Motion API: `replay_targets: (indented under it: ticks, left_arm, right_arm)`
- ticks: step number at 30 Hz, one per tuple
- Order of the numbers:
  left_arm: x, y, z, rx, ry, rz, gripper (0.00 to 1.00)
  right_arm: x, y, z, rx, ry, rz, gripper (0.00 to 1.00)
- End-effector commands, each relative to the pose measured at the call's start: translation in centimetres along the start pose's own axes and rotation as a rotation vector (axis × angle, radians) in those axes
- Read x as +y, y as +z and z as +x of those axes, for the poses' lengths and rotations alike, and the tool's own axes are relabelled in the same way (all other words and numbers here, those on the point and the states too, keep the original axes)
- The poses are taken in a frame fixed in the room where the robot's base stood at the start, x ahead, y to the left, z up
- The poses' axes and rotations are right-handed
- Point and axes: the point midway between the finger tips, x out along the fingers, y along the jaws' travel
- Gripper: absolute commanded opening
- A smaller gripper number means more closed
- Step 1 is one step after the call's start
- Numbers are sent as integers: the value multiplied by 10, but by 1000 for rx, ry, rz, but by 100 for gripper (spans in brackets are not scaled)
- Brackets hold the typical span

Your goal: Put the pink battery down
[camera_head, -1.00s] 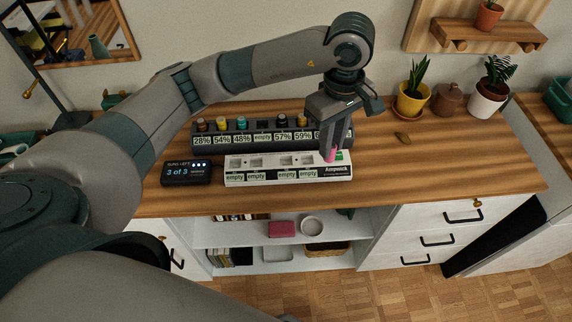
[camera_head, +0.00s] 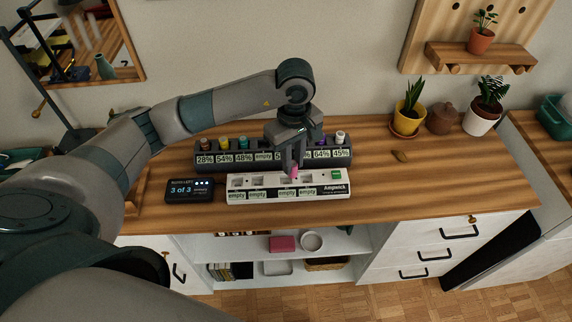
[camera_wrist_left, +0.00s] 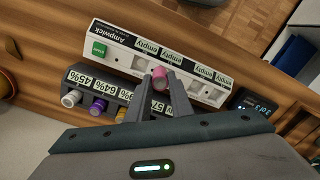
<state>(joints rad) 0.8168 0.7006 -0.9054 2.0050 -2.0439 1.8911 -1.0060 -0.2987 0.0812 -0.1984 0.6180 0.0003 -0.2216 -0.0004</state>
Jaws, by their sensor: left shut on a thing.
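My left gripper (camera_head: 291,170) is shut on the pink battery (camera_head: 294,172), which points down over the white charger (camera_head: 330,189). In the left wrist view the pink battery (camera_wrist_left: 160,80) sits between the fingertips (camera_wrist_left: 165,84), in front of the charger (camera_wrist_left: 122,54). I cannot tell whether its lower end touches the charger. The charger has several slots with "empty" labels and a green block at its right end. The gripper hides part of the dark rack (camera_head: 233,155) behind. My right gripper is not in view.
The dark rack holds several batteries with percentage labels and one slot marked empty. A small display (camera_head: 189,190) reading "3 of 3" stands left of the charger. Potted plants (camera_head: 408,113) and a brown pot (camera_head: 443,118) stand at the back right.

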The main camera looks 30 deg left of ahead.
Motion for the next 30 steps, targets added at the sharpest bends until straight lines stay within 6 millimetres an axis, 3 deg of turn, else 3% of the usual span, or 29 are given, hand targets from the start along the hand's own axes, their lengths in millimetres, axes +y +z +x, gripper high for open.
replay_targets:
  ticks: [6,19,30]
  left_arm:
    - [-7,-18,12,-1,0,-1,0]
    - [-8,-19,16,-3,-1,1,0]
    - [-7,-18,52,-3,0,1,0]
  right_arm:
    - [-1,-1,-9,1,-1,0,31]
    - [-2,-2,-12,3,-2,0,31]
    - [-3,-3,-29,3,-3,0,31]
